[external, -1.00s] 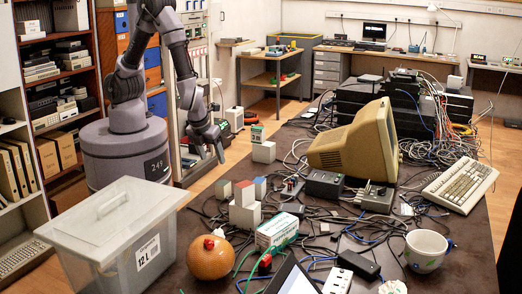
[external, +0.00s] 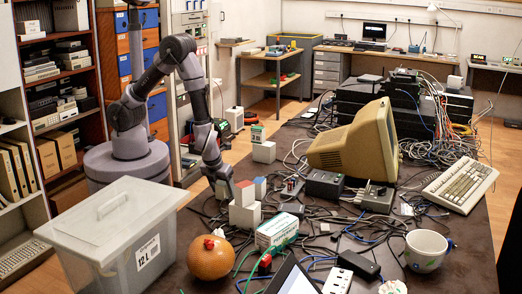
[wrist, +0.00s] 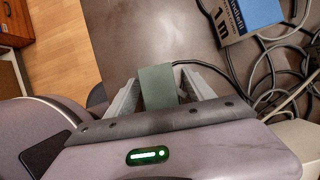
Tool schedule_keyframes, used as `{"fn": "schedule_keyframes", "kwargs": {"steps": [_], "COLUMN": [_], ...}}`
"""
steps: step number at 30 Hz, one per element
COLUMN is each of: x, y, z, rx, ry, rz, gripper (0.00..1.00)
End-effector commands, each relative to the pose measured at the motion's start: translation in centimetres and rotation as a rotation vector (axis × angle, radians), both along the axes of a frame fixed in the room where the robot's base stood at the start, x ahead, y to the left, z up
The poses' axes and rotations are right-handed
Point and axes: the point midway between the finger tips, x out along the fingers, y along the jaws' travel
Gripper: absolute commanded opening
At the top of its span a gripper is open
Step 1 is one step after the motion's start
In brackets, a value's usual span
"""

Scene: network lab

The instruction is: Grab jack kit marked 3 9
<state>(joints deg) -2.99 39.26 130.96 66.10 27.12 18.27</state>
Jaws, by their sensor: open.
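My gripper (external: 219,177) is low over the near left part of the dark table, at a small box (external: 223,191) left of the red-topped box (external: 244,190). In the wrist view my gripper (wrist: 158,84) is open, with one finger on each side of a grey-green box top (wrist: 158,88). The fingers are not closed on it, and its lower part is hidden. No marking 3 9 is readable on any box, so I cannot tell which is the jack kit.
A blue-topped box (external: 260,187) stands close by; a blue box marked 1 m (wrist: 243,18) shows in the wrist view. Loose cables surround the boxes. A lidded plastic bin (external: 105,235) and an orange round object (external: 210,258) are in front.

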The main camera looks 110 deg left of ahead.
Motion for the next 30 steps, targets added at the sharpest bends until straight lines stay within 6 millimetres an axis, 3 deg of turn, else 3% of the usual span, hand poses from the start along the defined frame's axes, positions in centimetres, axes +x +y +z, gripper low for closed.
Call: {"fn": "schedule_keyframes", "kwargs": {"steps": [1,9,11,19,27,30], "x": [0.0,0.0,0.0,0.0,0.1,0.2], "y": [0.0,0.0,0.0,0.0,0.0,-0.1], "z": [0.1,0.1,0.1,0.7,8.0,9.6], "rx": [0.0,0.0,0.0,0.001,0.001,0.001], "ry": [0.0,0.0,0.0,-0.001,-0.004,-0.003], "rz": [0.0,0.0,0.0,0.001,0.002,-0.004], "gripper": [0.62,0.09,0.0,0.0,0.0,0.0]}}
